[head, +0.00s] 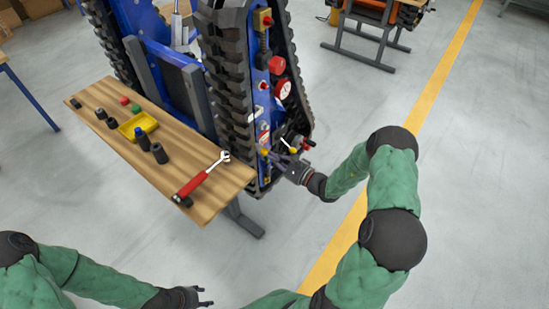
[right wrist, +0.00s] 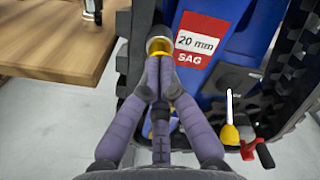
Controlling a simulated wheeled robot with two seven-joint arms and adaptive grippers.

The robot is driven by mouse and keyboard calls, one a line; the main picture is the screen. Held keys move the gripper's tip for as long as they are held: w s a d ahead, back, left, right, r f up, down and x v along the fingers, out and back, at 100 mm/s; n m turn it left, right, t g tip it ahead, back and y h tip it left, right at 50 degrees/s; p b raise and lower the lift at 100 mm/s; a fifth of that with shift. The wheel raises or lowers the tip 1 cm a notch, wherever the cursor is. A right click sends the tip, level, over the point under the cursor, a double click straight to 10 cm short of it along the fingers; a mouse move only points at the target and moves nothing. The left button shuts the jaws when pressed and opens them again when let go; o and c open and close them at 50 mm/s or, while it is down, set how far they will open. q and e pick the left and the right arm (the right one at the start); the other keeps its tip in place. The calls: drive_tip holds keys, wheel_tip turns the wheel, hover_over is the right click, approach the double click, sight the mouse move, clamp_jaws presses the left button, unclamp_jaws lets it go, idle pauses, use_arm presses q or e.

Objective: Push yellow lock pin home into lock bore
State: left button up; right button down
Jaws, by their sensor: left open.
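A yellow part (right wrist: 159,46), which looks like the lock pin, sits at the lower left of the blue tracked carrier's face; it also shows small in the head view (head: 264,153). Its top looks metallic, and I cannot tell how deep it sits. The lock bore is not clearly visible. My right gripper (right wrist: 158,62) has its fingers drawn together, with the tips at the yellow part's near side, touching or almost touching. In the head view the right gripper (head: 284,160) is at the carrier's lower end. My left gripper (head: 205,297) is open and empty at the bottom edge.
A yellow-based lever (right wrist: 230,134) with a white rod and red handle is right of the right gripper. Black tracks (head: 228,75) flank the carrier. A wooden bench (head: 228,182) holds a red-handled wrench (head: 195,182), a yellow tray (head: 138,127) and sockets.

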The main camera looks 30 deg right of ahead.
idle(0.3)
drive_tip(key=v, duration=1.4)
drive_tip(key=shift+s, duration=0.2)
drive_tip(key=shift+d, duration=0.15)
drive_tip(key=w+a+m+b, duration=0.1)
drive_tip(key=w+m, duration=0.5)
drive_tip(key=m, duration=0.7)
drive_tip(key=w+a+m, duration=0.4)
drive_tip(key=w+m, duration=0.3)
drive_tip(key=m, duration=0.7)
drive_tip(key=shift+a+b, duration=0.15)
drive_tip(key=shift+b, duration=0.2)
